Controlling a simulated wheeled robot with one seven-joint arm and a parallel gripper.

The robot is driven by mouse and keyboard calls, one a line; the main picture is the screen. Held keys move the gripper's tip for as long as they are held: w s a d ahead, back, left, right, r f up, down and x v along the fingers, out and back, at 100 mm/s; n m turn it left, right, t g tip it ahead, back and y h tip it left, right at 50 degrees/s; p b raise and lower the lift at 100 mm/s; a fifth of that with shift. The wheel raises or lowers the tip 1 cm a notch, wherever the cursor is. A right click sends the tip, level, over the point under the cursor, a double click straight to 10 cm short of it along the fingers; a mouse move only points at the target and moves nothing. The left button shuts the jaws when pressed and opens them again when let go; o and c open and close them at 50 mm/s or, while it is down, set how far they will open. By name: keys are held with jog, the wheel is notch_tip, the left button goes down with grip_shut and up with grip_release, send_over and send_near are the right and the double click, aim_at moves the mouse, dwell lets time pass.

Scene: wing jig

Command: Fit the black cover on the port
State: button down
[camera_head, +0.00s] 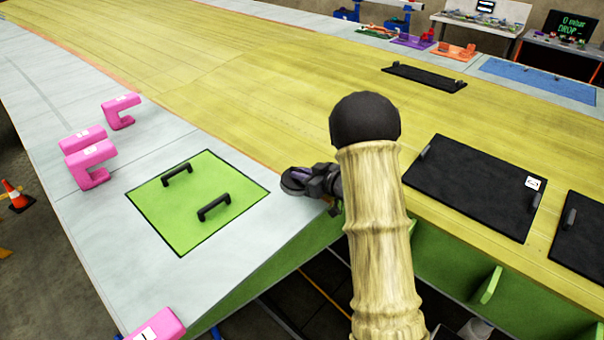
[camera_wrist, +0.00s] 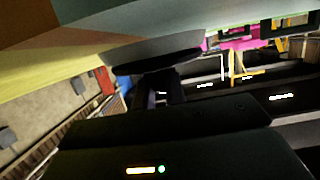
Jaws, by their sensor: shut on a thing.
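My gripper (camera_head: 318,183) is at the near edge of the wing, just right of the green panel's corner. It is shut on a dark, rounded, flat piece, which looks like the black cover (camera_head: 294,180). In the wrist view the cover (camera_wrist: 155,54) shows as a dark disc seen nearly edge-on, beyond my gripper fingers (camera_wrist: 166,92). It lies close against the wing skin (camera_wrist: 185,18); I cannot tell whether they touch. I cannot make out the port in either view; my gripper or the cover may hide it.
A green panel (camera_head: 180,222) with two black handles lies left of my gripper. Pink clamps (camera_head: 92,165) sit along the left edge. Black panels with handles (camera_head: 465,190) lie at right. Green ribs (camera_head: 489,286) show below the wing edge.

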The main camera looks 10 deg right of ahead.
jog(key=shift+f, duration=0.2)
jog(key=c, duration=1.5)
grip_release()
jog(key=shift+o, duration=0.2)
jog(key=shift+r, duration=0.15)
jog(key=shift+d+r, duration=0.1)
jog(key=shift+d, duration=0.05)
jog(key=b+v, duration=0.2)
jog(key=v, duration=0.9)
jog(key=shift+s+d, duration=0.15)
jog(key=shift+s, duration=0.2)
jog(key=shift+w, duration=0.1)
